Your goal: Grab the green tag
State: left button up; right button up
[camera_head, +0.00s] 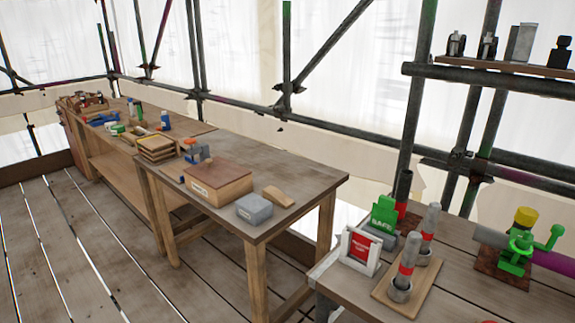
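A green tag (384,212) with white lettering that looks like "SAFE" stands upright on the near right table (459,290). It sits on a grey base just behind a white-framed red sign (360,250). A grey post with a red band (428,228) stands close to its right, and a dark cylinder stands behind it. Neither of my grippers is in the picture.
A green clamp (517,252) with a yellow cap holds a pipe on the right table. A long wooden workbench (300,184) at the left carries boxes and tools. Scaffold poles rise behind the right table. The plank floor at left is clear.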

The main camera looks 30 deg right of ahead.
aim_at(383, 218)
jog(key=i+j+z, duration=0.2)
jog(key=z, duration=0.25)
jog(key=i+j+z, duration=0.65)
jog(key=z, duration=0.2)
jog(key=i+j+z, duration=0.15)
jog(key=j+z, duration=0.25)
